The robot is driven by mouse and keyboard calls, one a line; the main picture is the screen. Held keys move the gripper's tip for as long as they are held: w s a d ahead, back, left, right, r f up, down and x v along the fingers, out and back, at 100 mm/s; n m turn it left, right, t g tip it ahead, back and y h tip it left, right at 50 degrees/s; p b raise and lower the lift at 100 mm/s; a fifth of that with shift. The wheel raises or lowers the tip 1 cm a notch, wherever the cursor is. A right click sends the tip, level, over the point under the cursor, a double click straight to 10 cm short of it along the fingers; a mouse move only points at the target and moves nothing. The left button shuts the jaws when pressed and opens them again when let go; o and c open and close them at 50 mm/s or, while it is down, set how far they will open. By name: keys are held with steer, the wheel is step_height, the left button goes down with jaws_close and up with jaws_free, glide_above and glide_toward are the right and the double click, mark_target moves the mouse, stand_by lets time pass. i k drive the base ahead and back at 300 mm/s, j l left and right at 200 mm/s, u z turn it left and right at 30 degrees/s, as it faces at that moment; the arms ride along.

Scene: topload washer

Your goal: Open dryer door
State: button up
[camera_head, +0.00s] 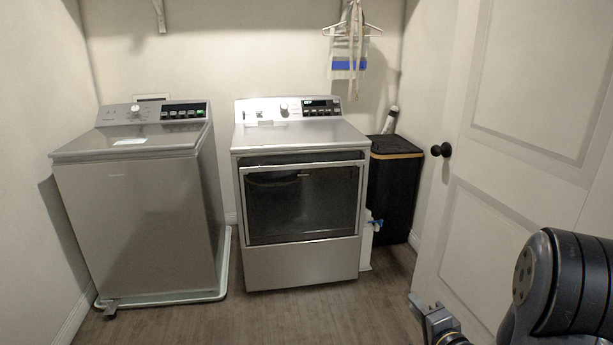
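The dryer (300,264) stands in the middle against the back wall, a silver front-loading machine with a control panel on top at the back. Its door (303,204) has a dark glass window in a light metal frame, and it looks shut. My gripper (418,303) is at the bottom right, low and in front of the white room door, well to the right of and apart from the dryer. Only part of the gripper shows, and the gap between its fingers cannot be made out. Nothing is seen held in it.
A top-load washer (140,225) stands at the left on a pale tray. A black hamper (395,195) is right of the dryer. The white room door (500,185) with a black knob (441,150) stands at the right. The wood floor (270,315) before the dryer is clear.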

mark_target(313, 201)
steer(key=i+u, duration=0.25)
steer(key=i, duration=1)
steer(key=i+l+u, duration=0.1)
steer(key=i+u, duration=0.15)
steer(key=i, duration=1)
